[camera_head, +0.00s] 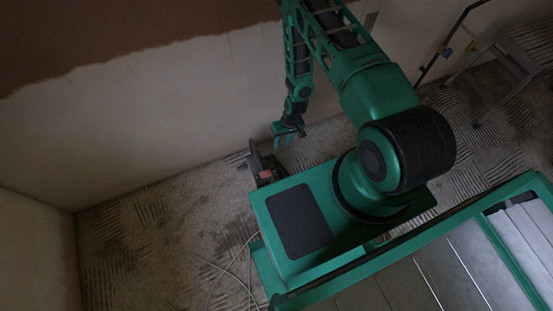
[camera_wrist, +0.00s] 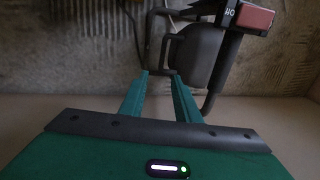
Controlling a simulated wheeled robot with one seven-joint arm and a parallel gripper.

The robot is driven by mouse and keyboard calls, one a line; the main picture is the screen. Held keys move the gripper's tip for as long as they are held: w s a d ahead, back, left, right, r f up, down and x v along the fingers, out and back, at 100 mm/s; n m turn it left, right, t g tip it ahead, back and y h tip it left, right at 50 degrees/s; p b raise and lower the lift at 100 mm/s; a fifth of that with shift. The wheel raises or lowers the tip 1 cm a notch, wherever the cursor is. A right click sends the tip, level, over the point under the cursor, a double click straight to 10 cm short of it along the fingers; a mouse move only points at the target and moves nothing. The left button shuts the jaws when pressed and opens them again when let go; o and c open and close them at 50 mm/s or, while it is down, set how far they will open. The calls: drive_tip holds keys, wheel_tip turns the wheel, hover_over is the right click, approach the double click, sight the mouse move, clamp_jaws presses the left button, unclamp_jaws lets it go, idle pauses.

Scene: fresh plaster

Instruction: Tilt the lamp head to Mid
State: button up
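The lamp (camera_head: 257,162) is a dark fixture standing low on the floor near the wall, partly hidden behind my green body. In the wrist view its dark, rounded head (camera_wrist: 202,58) is just beyond my fingertips, with a loop-like bracket on its left side. A red block (camera_wrist: 256,18) with small white marks beside it sits at upper right. It also shows in the head view (camera_head: 266,174). My gripper (camera_wrist: 158,76) is open, its two green fingers apart, with the bracket's lower end near the gap. Contact cannot be told. In the head view my gripper (camera_head: 287,139) is just above and right of the lamp.
A pale wall (camera_head: 150,115) with a brown upper band stands close behind the lamp. Thin cables (camera_head: 238,268) lie on the streaked, dusty floor (camera_head: 150,235). A step-like metal frame (camera_head: 510,60) stands at upper right. The floor left of the lamp is mostly free.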

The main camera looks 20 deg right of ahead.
sight(276, 161)
drive_tip(key=a+f, duration=0.1)
drive_tip(key=f, duration=0.3)
drive_tip(key=a+f, duration=0.1)
drive_tip(key=f, duration=0.3)
drive_tip(key=s+f, duration=0.1)
drive_tip(key=f, duration=0.3)
drive_tip(key=shift+a+f, duration=0.15)
drive_tip(key=shift+a, duration=0.25)
clamp_jaws()
